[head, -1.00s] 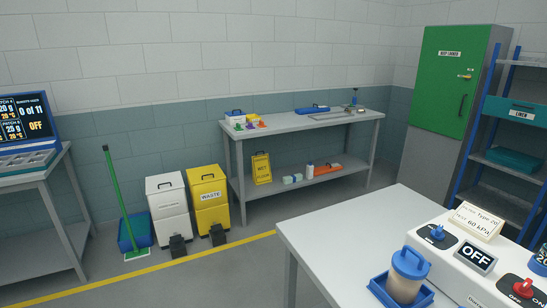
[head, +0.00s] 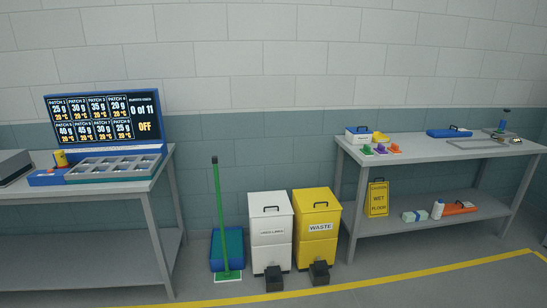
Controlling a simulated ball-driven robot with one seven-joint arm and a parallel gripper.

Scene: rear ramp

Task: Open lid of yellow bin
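The yellow bin (head: 317,228) stands on the floor against the wall, just left of the right-hand bench. It is labelled WASTE on its front. Its lid (head: 315,199) is shut and has a dark handle on top. A black pedal (head: 319,273) sticks out at the bin's foot. My gripper is not in view.
A white bin (head: 270,235) with its own black pedal stands close on the left. A green-handled broom (head: 220,215) and a blue bin (head: 228,249) are further left. Benches stand at left (head: 110,189) and right (head: 420,150). The floor before the yellow line (head: 450,268) is clear.

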